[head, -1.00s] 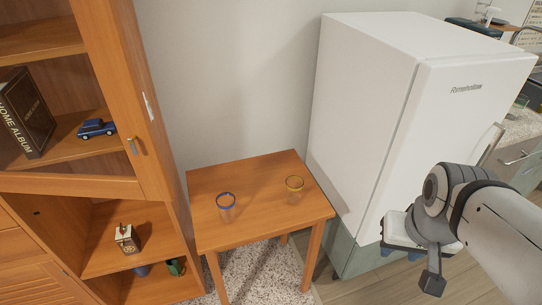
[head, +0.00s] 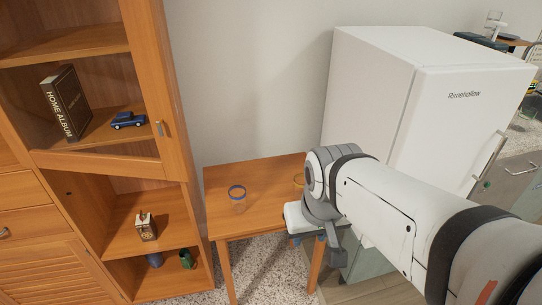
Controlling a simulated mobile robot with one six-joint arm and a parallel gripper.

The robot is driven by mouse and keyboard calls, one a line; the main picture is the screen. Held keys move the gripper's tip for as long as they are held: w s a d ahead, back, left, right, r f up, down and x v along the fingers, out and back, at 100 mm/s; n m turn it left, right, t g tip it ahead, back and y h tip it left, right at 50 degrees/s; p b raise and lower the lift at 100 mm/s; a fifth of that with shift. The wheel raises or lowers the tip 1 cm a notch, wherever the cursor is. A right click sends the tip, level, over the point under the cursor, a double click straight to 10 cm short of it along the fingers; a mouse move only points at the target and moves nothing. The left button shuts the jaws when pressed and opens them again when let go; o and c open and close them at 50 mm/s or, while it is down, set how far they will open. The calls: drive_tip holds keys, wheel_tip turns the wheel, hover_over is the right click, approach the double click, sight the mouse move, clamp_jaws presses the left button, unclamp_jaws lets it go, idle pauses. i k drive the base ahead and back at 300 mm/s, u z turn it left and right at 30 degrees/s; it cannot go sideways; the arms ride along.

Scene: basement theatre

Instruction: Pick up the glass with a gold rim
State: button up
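The glass with a gold rim (head: 298,181) stands on the right part of the small wooden table (head: 262,172). My arm hides most of it, and only the left part of its rim and side shows. A second clear glass with a blue rim (head: 237,194) stands upright on the table to its left. My gripper (head: 298,240) is at the table's front right, in front of the gold-rimmed glass in the picture. Its fingers point down and are mostly hidden, so their opening does not show clearly. I see nothing held in it.
A white fridge (head: 372,92) stands to the right of the table, behind my arm. A wooden cabinet (head: 178,125) stands close on the left, with a book (head: 66,104), a blue toy car (head: 129,120) and small items on its shelves. A plain wall is behind the table.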

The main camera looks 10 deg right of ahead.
sight(299, 182)
drive_tip(key=z, duration=0.05)
drive_tip(key=i, duration=1)
drive_tip(key=u, duration=0.05)
